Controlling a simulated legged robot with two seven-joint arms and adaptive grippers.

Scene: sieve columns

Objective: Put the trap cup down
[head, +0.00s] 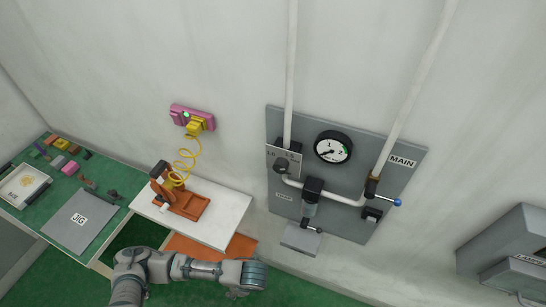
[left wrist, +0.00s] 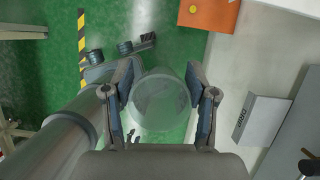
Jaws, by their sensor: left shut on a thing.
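The trap cup (left wrist: 160,105) is a clear, round, see-through cup between the fingers of my left gripper (left wrist: 160,78) in the left wrist view. The two fingers press on its opposite sides, and green floor shows through and around it. In the head view my left gripper (head: 252,276) is at the bottom middle, below the grey pipe panel (head: 345,219). The cup cannot be clearly told apart from the gripper there. My right gripper is not in view.
A small grey ledge (head: 300,239) sits under the panel's valve body (head: 311,195). A green bench (head: 45,205) holds a jig board (head: 75,222) and several tools.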

